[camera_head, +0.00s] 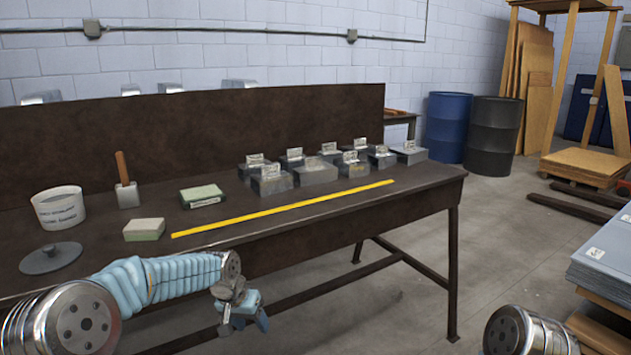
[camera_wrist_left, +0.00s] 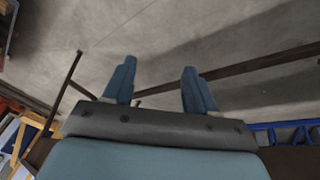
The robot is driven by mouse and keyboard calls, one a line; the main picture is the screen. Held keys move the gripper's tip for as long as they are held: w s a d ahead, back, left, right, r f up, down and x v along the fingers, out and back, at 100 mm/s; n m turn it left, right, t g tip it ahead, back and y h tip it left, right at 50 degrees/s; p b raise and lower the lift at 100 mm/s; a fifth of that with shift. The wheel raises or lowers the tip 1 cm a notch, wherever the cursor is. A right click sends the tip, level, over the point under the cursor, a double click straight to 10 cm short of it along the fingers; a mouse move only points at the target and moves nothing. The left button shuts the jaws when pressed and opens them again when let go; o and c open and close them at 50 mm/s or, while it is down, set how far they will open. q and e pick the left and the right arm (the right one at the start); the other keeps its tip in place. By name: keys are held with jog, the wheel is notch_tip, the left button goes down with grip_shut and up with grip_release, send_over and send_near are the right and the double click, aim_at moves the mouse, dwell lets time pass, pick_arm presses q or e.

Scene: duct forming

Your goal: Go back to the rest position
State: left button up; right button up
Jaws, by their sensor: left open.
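My left gripper (camera_head: 243,309) is in front of the table's front edge, below the level of the tabletop, and holds nothing. My left arm comes in from the lower left in a light blue sleeve. A round metal joint of my right arm (camera_head: 515,332) shows at the lower right. My right gripper is out of view.
A dark table (camera_head: 330,215) holds a white tub (camera_head: 60,208), a grey lid (camera_head: 50,258), a trowel (camera_head: 127,185), two sponge-like blocks (camera_head: 144,229), a yellow strip (camera_head: 285,207) and several grey boxes (camera_head: 318,171). Stacked sheets (camera_head: 605,250) stand at right. Floor between is clear.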

pick_arm(q)
jog(key=s+d+f+g+h, duration=0.1)
jog(key=s+d+f, duration=0.15)
jog(key=f, duration=0.35)
jog(key=s+d+f, duration=0.1)
jog(key=s+f, duration=0.3)
jog(key=f, duration=0.2)
jog(key=s+f+n, duration=0.1)
jog(key=s+f, duration=0.4)
jog(key=s, duration=0.3)
jog(key=s+d+f+n, duration=0.1)
jog(key=s+f, duration=0.3)
jog(key=s, duration=0.3)
jog(key=s+f+n+g+h, duration=0.1)
jog(key=s+f, duration=0.4)
jog(key=s, duration=0.3)
jog(key=shift+s+d+f+n, duration=0.3)
jog(key=shift+s+n, duration=0.05)
jog(key=shift+n, duration=0.05)
